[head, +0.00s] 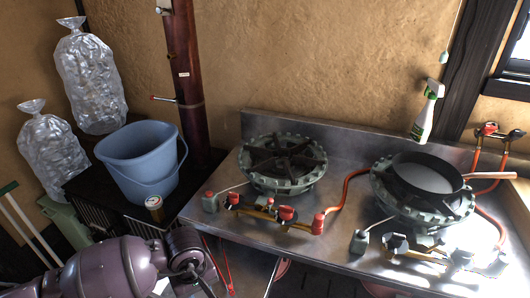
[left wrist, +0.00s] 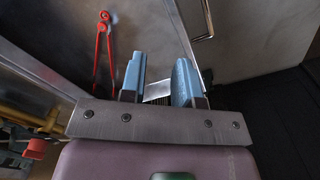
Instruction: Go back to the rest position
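My left arm comes in from the lower left of the head view, its purple links in front of the black stand and the counter front. In the left wrist view my left gripper (left wrist: 158,82) has its two blue fingers apart. I see no object clamped between them; a small pale patch shows in the gap, and I cannot tell what it is. The fingers point toward a grey metal surface with a handle. My right gripper is in neither view.
A steel counter (head: 330,240) carries two burners, a dark pan (head: 428,172) and a spray bottle (head: 425,112). Red-handled pliers (left wrist: 104,45) show in the wrist view. Two clear bags (head: 90,80) lean left.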

